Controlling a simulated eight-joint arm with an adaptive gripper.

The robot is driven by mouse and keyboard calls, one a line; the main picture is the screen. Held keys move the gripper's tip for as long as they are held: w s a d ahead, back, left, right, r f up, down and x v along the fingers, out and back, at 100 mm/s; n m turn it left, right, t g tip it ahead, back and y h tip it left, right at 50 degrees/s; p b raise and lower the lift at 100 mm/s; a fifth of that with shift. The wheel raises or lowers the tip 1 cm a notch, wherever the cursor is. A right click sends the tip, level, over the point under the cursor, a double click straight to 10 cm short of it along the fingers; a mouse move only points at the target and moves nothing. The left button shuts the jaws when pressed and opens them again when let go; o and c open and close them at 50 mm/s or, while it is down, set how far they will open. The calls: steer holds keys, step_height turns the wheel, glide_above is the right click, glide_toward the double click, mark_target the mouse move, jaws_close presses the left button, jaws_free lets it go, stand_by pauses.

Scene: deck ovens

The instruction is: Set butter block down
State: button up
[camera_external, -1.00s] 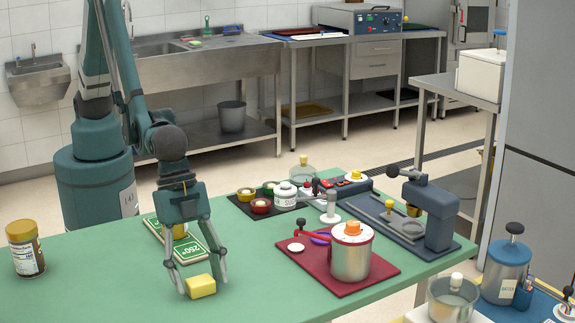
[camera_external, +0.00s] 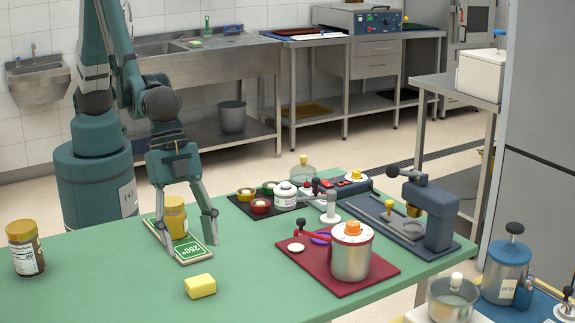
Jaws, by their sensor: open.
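The yellow butter block (camera_external: 200,286) lies on the green table top (camera_external: 120,292), near its front edge. My gripper (camera_external: 193,246) is open, with its fingers spread wide. It is behind the block and apart from it. Its fingers are on either side of a yellow jar (camera_external: 176,217) that stands on a green card marked 250° (camera_external: 192,252). I cannot tell whether the fingers touch the jar.
A jar with a yellow lid (camera_external: 25,249) stands at the left. A dark red mat (camera_external: 345,284) holds a steel pot (camera_external: 350,255) at the right. A dark tray (camera_external: 270,213) with small bowls lies behind. The table's front left is clear.

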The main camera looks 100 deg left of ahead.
steer(key=shift+v, duration=1.8)
steer(key=shift+a, duration=0.1)
steer(key=a+r+n+t, duration=0.1)
steer(key=a+r, duration=0.4)
steer(key=a, duration=0.5)
steer(key=s+a+r+n+y, duration=0.15)
steer(key=a+r, duration=0.35)
steer(key=a, duration=0.5)
steer(key=a+r+n+t+h, duration=0.15)
steer(key=a+r, duration=0.35)
steer(key=a, duration=0.5)
steer(key=s+a+r+n+y, duration=0.1)
steer(key=s+a+n, duration=0.1)
steer(key=s+a, duration=0.5)
steer(key=s+a+r+n+t+y, duration=0.1)
steer(key=s+a, duration=0.6)
steer(key=a, duration=0.8)
steer(key=shift+s+a+n+y, duration=0.15)
steer(key=shift+n+y, duration=0.45)
steer(key=shift+n, duration=0.4)
steer(key=shift+t, duration=0.25)
